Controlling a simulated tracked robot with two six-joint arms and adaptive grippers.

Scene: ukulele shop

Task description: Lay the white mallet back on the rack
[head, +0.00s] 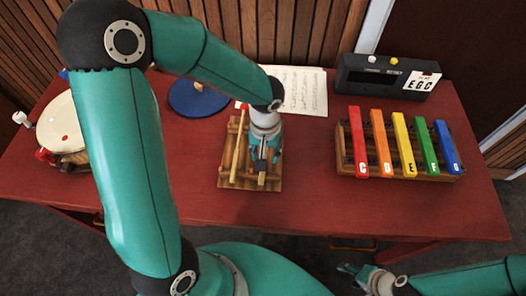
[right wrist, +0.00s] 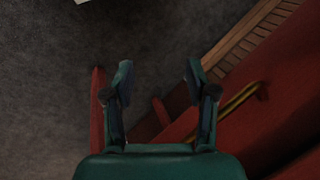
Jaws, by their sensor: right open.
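The wooden rack (head: 225,183) lies in the middle of the red table in the head view. A mallet with a pale wooden handle (head: 238,150) and a red head rests along its left side. My left gripper (head: 264,165) is low over the rack's right side, pointing down. Its fingers hide that part, so I cannot tell whether they hold anything. No white mallet head can be made out there; it may be hidden. My right gripper (head: 352,270) is open and empty, in front of the table; it also shows in the right wrist view (right wrist: 158,82).
A drum (head: 66,122) with coloured knobs stands at the left. Behind the rack are a blue disc (head: 198,97) and sheet music (head: 303,90). Coloured chime bars (head: 405,145) and a black box (head: 373,77) stand right. The red table (head: 320,205) is clear in front.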

